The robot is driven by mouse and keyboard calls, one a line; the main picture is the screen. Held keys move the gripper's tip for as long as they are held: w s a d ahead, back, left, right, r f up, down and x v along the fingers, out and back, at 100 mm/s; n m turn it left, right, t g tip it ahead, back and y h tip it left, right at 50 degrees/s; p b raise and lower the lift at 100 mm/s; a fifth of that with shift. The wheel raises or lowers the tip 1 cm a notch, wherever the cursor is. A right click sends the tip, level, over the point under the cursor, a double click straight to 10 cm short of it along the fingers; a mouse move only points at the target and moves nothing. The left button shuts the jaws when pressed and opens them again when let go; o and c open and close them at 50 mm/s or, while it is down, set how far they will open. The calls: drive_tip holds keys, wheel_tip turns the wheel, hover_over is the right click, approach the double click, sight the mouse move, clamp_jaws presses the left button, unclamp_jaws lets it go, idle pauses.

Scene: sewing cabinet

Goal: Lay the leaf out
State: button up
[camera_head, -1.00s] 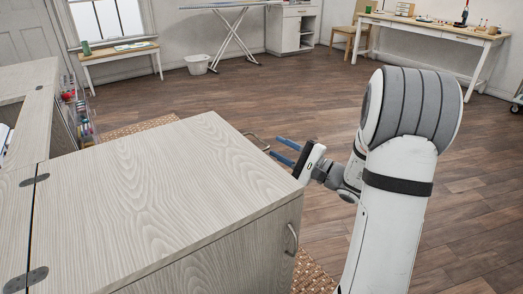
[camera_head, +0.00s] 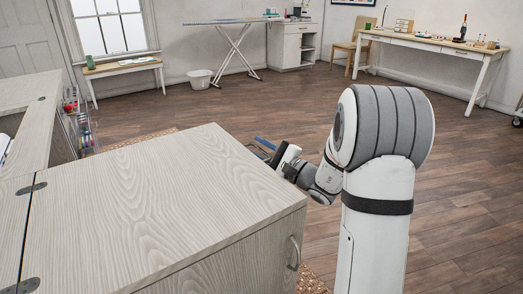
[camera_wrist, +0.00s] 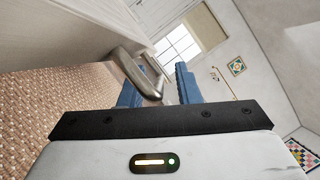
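A pale wood-grain panel (camera_head: 150,190) lies flat on top of the cabinet, with dark hinges (camera_head: 32,188) along its left edge; it looks like the leaf. A curved metal handle (camera_wrist: 139,72) sticks out from the cabinet's pale side in the wrist view. My gripper (camera_head: 265,147) is beside the panel's far right edge, at about its height. In the wrist view my gripper (camera_wrist: 158,88) has its blue fingers apart, with the handle's end between them, close to the left finger. I cannot tell whether they touch. The panel partly hides the fingers in the head view.
The cabinet front (camera_head: 245,245) has another metal handle (camera_head: 294,252). A rack of coloured spools (camera_head: 80,125) stands at the left behind the panel. A patterned rug (camera_wrist: 65,105) lies by the cabinet. Wooden floor (camera_head: 455,200) is open to the right. A worktable (camera_head: 430,40) stands far off.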

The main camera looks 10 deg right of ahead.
drive_tip(key=shift+c, duration=0.3)
clamp_jaws()
